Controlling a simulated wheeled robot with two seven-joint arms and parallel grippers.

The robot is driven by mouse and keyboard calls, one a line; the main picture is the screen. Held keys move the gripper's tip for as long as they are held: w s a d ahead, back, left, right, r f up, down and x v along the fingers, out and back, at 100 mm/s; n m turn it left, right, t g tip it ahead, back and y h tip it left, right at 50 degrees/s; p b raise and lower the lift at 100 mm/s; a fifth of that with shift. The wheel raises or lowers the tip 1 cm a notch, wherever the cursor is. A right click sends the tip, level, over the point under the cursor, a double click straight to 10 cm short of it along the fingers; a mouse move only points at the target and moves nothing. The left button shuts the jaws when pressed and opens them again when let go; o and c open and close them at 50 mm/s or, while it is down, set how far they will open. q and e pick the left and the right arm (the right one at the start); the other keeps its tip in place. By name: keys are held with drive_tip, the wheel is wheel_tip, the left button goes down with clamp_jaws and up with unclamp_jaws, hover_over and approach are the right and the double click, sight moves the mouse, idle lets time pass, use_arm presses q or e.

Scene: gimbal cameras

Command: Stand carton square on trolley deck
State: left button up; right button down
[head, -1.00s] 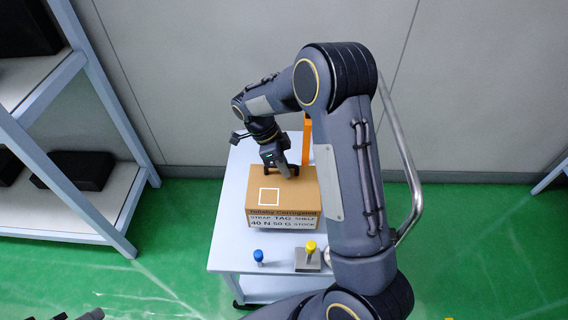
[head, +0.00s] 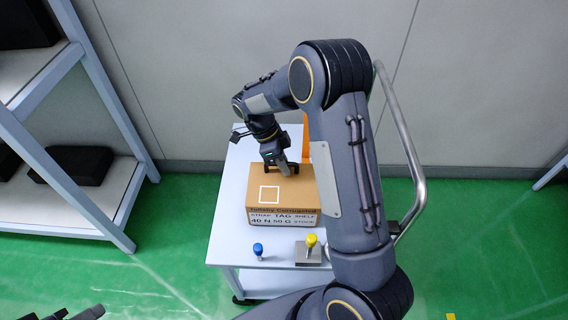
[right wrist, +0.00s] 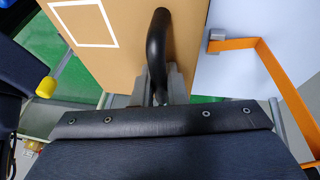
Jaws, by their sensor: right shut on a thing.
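The brown carton (head: 257,205), with a white square outline on top and printed text on its front, is upright over the pale trolley deck (head: 228,225). Its sides look roughly in line with the deck edges. I cannot tell whether its base touches the deck. My right gripper (head: 283,170) is shut on the black handle on the carton's top. The handle (right wrist: 157,50) shows in the right wrist view, rising between the jaws. My left gripper (head: 85,313) shows only partly at the lower left edge; its jaws are not clear.
A blue-topped peg (head: 258,249) and a yellow-topped peg on a metal block (head: 308,255) stand at the deck's front. An orange strap (right wrist: 262,48) lies beside the carton. A shelf rack (head: 75,125) with black boxes stands left; green floor lies between.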

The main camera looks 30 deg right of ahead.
drive_tip(key=shift+f, duration=0.3)
drive_tip(key=c, duration=1.4)
unclamp_jaws()
drive_tip(key=shift+o, duration=0.2)
drive_tip(key=shift+v, duration=3.9)
drive_tip(key=s+a+r+n+t+y+p, duration=0.2)
drive_tip(key=s+r+n+t+y+p, duration=0.35)
drive_tip(key=s+r+n, duration=1.1)
drive_tip(key=s+a+f+n+t+y+p, duration=0.1)
drive_tip(key=s+a+n+t, duration=0.2)
drive_tip(key=s, duration=0.5)
drive_tip(key=shift+s+a+n+t, duration=0.2)
drive_tip(key=shift+n+t, duration=0.45)
drive_tip(key=shift+n, duration=0.6)
